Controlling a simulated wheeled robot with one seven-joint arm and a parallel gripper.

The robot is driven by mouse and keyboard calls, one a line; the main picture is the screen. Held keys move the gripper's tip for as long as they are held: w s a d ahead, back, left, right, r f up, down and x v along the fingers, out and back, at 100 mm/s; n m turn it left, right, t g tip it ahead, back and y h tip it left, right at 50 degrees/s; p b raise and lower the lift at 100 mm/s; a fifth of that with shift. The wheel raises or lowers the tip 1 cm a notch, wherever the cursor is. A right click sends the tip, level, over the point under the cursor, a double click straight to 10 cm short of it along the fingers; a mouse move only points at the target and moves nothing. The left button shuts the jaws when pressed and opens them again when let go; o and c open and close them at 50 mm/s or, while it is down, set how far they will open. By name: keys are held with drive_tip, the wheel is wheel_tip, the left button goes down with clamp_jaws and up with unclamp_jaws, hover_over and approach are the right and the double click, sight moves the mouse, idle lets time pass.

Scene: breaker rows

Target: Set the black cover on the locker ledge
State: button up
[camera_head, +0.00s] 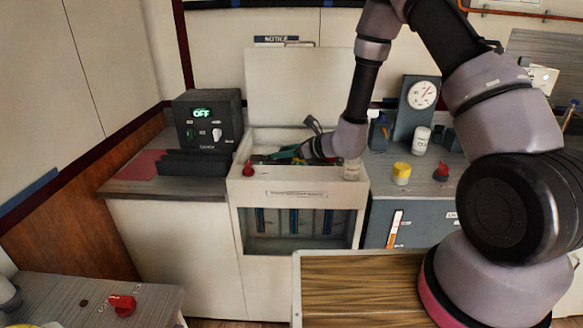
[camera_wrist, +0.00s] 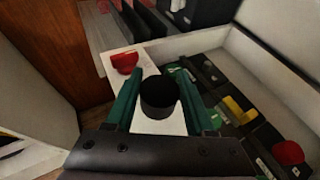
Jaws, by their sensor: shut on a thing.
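The black cover (camera_wrist: 158,98) is a short dark cylinder. My gripper (camera_wrist: 157,84) is shut on it, with one green finger at each side. In the head view my gripper (camera_head: 287,154) is low over the open top of the white locker, and the cover cannot be made out there. The locker ledge (camera_wrist: 147,69) is a narrow white strip. It shows around the cover in the wrist view, and its front face is seen in the head view (camera_head: 297,194). I cannot tell whether the cover touches the ledge.
A red cover (camera_wrist: 125,62) sits at the ledge's left end. Inside the locker lie dark breakers, with a yellow cover (camera_wrist: 238,109) and another red cover (camera_wrist: 288,152). A pale cylinder (camera_head: 351,169) stands at the ledge's right end. The raised lid (camera_head: 290,85) stands behind.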

sight(283, 173)
drive_tip(key=shift+a+f, duration=0.1)
drive_tip(key=shift+f, duration=2.2)
drive_tip(key=shift+f, duration=0.15)
drive_tip(key=o, duration=1.3)
